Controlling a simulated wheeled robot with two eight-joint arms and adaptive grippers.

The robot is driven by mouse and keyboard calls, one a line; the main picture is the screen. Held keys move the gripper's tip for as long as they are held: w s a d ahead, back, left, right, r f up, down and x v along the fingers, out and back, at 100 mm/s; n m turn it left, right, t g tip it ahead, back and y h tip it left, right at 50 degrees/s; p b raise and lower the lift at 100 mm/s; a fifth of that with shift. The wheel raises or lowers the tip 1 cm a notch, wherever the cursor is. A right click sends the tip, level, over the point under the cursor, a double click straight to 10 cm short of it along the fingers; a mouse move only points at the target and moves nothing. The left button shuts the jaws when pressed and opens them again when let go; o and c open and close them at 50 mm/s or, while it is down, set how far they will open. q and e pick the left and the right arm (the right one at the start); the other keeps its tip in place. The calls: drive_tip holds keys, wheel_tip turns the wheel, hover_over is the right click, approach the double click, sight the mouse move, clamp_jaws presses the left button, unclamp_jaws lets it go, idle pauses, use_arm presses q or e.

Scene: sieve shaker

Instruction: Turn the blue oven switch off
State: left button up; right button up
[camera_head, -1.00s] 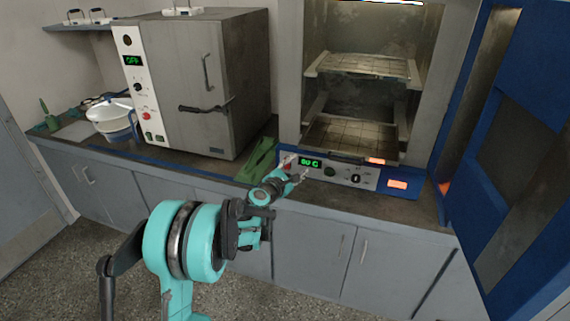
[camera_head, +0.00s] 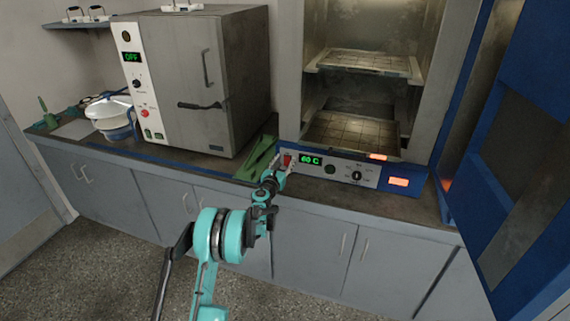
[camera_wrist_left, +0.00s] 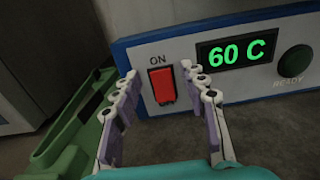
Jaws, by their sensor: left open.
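The blue oven (camera_head: 403,184) stands on the counter with its door open at the right. Its front panel has a green display reading 60 C (camera_head: 310,160). The red switch (camera_wrist_left: 162,86) sits under the label ON in the left wrist view, left of the display; it also shows small in the head view (camera_head: 287,160). My left gripper (camera_wrist_left: 160,75) is open. Its two fingers stand either side of the red switch in the wrist view, with the switch between the tips. I cannot tell whether they touch the panel. My right gripper is not in view.
A grey oven (camera_head: 185,80) with an OFF display stands to the left. A green object (camera_head: 257,158) lies on the counter between the ovens, close left of my gripper. The blue open door (camera_head: 515,150) blocks the right side.

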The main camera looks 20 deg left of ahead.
use_arm(q)
drive_tip(key=shift+w, duration=0.3)
drive_tip(key=shift+c, duration=0.4)
clamp_jaws()
drive_tip(key=shift+s+d+f+t, duration=0.1)
drive_tip(key=shift+f+t, duration=0.05)
drive_tip(key=shift+t, duration=0.45)
drive_tip(key=shift+s+f+t, duration=0.2)
drive_tip(key=shift+f+t, duration=0.1)
drive_tip(key=shift+t, duration=0.8)
